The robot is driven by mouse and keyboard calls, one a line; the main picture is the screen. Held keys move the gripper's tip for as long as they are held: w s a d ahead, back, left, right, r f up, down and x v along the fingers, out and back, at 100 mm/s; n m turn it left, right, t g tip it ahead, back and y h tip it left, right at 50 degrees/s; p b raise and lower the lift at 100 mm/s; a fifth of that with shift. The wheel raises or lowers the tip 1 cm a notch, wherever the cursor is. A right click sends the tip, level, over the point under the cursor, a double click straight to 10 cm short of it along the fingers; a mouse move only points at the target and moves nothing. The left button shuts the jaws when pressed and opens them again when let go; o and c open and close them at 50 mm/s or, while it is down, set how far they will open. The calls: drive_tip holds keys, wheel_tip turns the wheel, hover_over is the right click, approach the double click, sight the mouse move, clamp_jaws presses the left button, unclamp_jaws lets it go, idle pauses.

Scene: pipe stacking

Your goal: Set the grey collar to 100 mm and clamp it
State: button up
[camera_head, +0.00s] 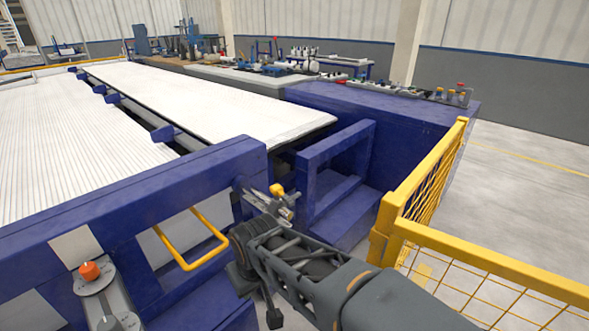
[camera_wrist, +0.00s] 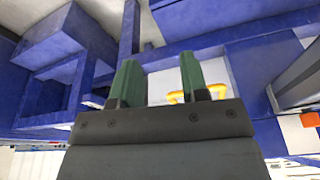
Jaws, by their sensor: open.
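My gripper (camera_wrist: 159,58) shows in the wrist view with its two green fingers apart and nothing held between them. In the head view, my arm reaches in from the lower right towards the blue frame, and its fingers cannot be made out. A small grey metal fitting (camera_head: 283,212) with a yellow-orange knob (camera_head: 277,190) shows beside the arm's end, near the blue frame post. I cannot tell whether it is the grey collar. No millimetre scale can be read in either view.
A yellow handle (camera_head: 187,264) is on the blue frame (camera_head: 130,200); it also shows behind the fingers in the wrist view (camera_wrist: 178,97). An orange knob (camera_head: 89,271) is at lower left. A yellow mesh fence (camera_head: 425,185) stands at right. Small items sit on the far bench.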

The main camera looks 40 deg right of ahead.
drive_tip(key=w+p+v, duration=0.2)
drive_tip(key=p+v, duration=0.4)
drive_tip(key=v, duration=0.1)
drive_tip(key=w+r+p+v, duration=0.1)
drive_tip(key=w+p+v, duration=0.1)
drive_tip(key=p+v, duration=0.45)
wheel_tip(320, 180, up, 6)
drive_tip(key=w+d+m+p, duration=0.3)
drive_tip(key=m, duration=1.3)
hover_over(292, 197)
drive_tip(key=s, duration=0.3)
drive_tip(key=s+x, duration=0.1)
drive_tip(key=x, duration=0.3)
drive_tip(key=shift+g, duration=0.3)
drive_tip(key=f, duration=0.4)
drive_tip(key=w+f, duration=0.1)
drive_tip(key=f, duration=0.3)
drive_tip(key=w+f, duration=0.1)
drive_tip(key=f, duration=0.3)
drive_tip(key=shift+w, duration=0.2)
drive_tip(key=shift+w+f, duration=0.15)
drive_tip(key=shift+f, duration=0.5)
drive_tip(key=shift+c, duration=0.3)
clamp_jaws()
